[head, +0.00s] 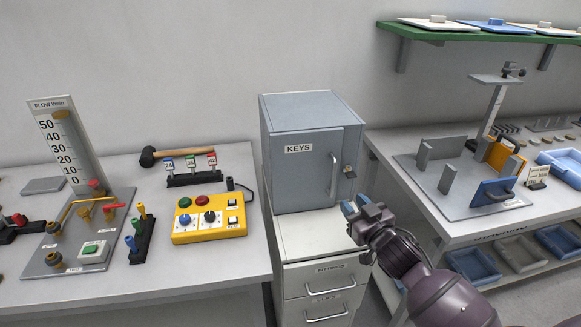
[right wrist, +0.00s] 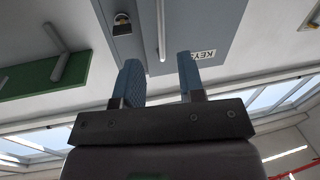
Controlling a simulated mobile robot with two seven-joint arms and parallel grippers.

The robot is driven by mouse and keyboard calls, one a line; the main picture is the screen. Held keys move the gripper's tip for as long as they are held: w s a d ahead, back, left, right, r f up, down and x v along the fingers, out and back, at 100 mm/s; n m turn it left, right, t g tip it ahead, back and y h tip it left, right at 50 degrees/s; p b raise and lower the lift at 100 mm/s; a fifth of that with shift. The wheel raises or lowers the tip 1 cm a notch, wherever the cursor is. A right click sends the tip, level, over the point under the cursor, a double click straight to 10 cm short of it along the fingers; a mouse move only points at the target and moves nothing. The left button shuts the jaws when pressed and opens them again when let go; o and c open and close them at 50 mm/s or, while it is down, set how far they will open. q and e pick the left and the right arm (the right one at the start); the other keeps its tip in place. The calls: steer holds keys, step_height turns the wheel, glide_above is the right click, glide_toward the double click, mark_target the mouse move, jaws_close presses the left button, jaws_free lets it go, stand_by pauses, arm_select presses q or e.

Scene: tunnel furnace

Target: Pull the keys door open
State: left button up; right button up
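The grey keys cabinet (head: 283,110) stands on a white drawer unit. My left gripper is not in view.
The drawer unit (head: 320,245) below has bar handles. A bench at left holds a yellow button box (head: 209,220), a mallet (head: 180,154) and a flow gauge (head: 66,145). A white table (head: 460,215) at right holds fixtures, below a green shelf (head: 480,36).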

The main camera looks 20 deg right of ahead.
mark_target(334, 182)
steer(key=shift+m, duration=0.6)
steer(key=w, duration=1)
steer(key=shift+d, duration=0.2)
jaws_close()
